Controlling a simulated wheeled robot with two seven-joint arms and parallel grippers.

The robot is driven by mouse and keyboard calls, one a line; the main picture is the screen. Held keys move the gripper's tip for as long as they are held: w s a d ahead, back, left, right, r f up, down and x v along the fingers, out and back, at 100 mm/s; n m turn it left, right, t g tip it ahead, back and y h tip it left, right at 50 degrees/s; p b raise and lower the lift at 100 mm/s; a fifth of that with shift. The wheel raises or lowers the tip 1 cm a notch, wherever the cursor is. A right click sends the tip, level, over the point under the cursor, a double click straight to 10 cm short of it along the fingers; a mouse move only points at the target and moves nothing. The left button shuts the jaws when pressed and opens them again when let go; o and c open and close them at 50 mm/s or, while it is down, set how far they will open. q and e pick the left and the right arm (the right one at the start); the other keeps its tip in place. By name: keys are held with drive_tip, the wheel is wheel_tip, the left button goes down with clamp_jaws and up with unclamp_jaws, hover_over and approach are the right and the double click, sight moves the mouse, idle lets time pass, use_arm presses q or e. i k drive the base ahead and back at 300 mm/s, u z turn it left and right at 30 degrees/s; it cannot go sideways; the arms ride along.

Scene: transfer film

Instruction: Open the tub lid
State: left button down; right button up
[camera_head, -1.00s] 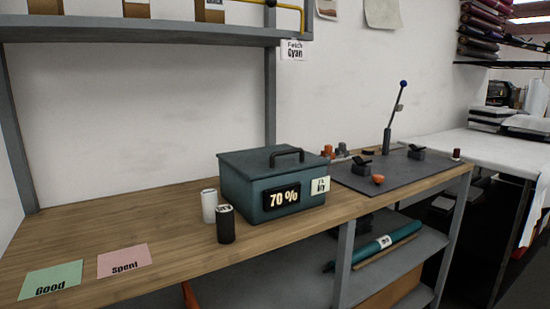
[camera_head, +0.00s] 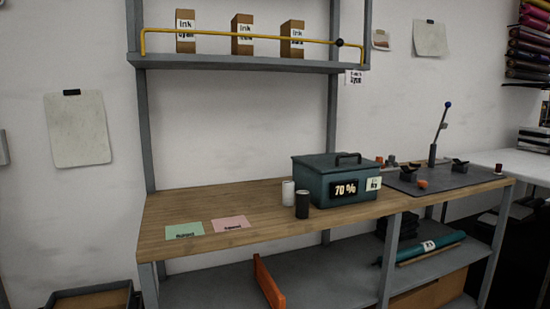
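The teal tub (camera_head: 328,187) stands on the wooden bench, right of its middle. A display on its front reads 70 %, and a small white label is on the front at the right. The tub lid (camera_head: 322,160) lies shut on top and has a dark raised handle (camera_head: 348,157). Neither of my grippers shows in the head view.
The wooden bench (camera_head: 262,204) holds a white canister (camera_head: 288,192) and a black canister (camera_head: 302,205) beside the tub. Green (camera_head: 184,231) and pink (camera_head: 231,224) cards lie left. A grey mat (camera_head: 440,182) with a lever (camera_head: 440,132) is right. Boxes (camera_head: 242,35) stand on the upper shelf behind a yellow bar.

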sight(333, 163)
drive_tip(key=u, duration=2)
drive_tip(key=k, duration=0.1)
drive_tip(key=z, duration=3.05)
drive_tip(key=i, duration=0.85)
drive_tip(key=z, duration=0.05)
